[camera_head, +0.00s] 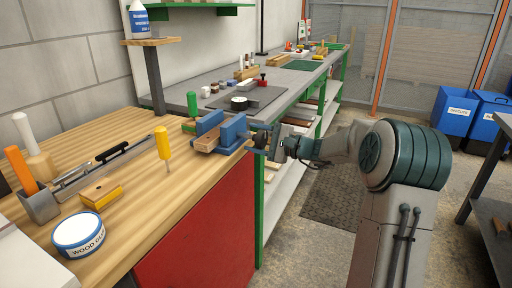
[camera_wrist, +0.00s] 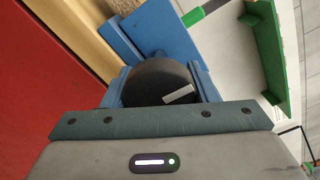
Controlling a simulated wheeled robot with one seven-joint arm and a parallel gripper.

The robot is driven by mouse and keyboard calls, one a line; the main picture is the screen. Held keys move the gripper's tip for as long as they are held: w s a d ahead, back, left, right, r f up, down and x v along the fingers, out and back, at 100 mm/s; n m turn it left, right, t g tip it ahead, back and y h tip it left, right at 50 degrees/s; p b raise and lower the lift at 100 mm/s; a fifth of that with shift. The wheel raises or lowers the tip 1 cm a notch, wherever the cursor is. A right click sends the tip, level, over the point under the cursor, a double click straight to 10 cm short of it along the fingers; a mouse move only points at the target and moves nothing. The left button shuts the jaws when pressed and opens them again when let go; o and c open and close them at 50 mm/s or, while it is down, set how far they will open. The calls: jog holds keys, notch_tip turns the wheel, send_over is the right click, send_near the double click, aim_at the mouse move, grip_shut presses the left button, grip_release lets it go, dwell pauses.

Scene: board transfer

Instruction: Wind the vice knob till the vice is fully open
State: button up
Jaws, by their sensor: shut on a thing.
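The blue vice (camera_head: 232,130) is fixed at the corner of the wooden workbench, with a wooden piece (camera_head: 207,140) between its jaws or on its jaw face; I cannot tell which. The round black vice knob (camera_wrist: 150,85) has a light grey mark on its face and fills the middle of the wrist view. My gripper (camera_head: 262,142) reaches the knob from the right in the head view. In the wrist view its blue fingers (camera_wrist: 205,84) stand on both sides of the knob and are shut on it. Blue vice parts (camera_wrist: 155,32) show behind the knob.
The wooden bench top (camera_head: 120,190) holds a yellow-handled screwdriver (camera_head: 163,145), a yellow block (camera_head: 101,193), a wood glue tub (camera_head: 78,235) and a tool holder (camera_head: 40,205). A red panel (camera_head: 200,232) drops below the bench edge. A green-framed bench (camera_head: 290,85) stands behind.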

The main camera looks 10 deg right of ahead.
dwell(0.5)
jog(key=o, duration=1)
jog(key=shift+c, duration=0.2)
jog(key=v, duration=1.4)
jog(key=shift+p, duration=0.4)
